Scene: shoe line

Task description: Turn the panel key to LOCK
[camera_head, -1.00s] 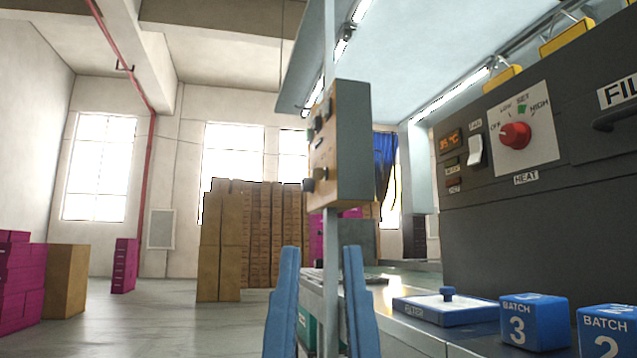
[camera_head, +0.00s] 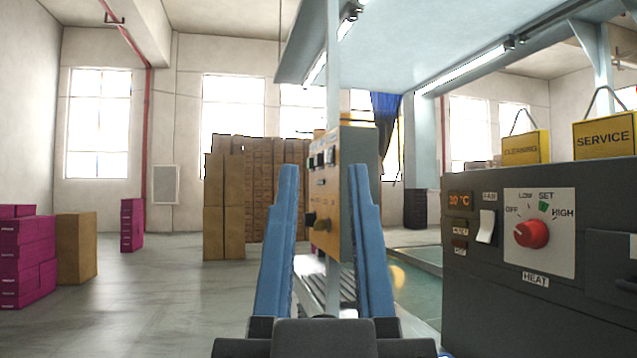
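A control panel (camera_head: 345,150), a grey box with a tan face, is mounted on a pale post ahead of me. Its face is turned left and seen at a steep angle. Small dark buttons sit on its upper part. A dark round knob (camera_head: 322,225) and a brownish one beside it stick out low on the face. I cannot tell which is the key or read its setting. My gripper (camera_head: 323,170) has two blue fingers standing upright, apart and empty. In the picture they flank the panel, the right finger covering part of it. No contact is visible.
A dark heater cabinet (camera_head: 500,290) with a red HEAT knob (camera_head: 531,234) stands close on the right. Yellow CLEANING (camera_head: 525,148) and SERVICE (camera_head: 604,135) boxes are on or behind it. Brown cartons (camera_head: 225,200) stand behind.

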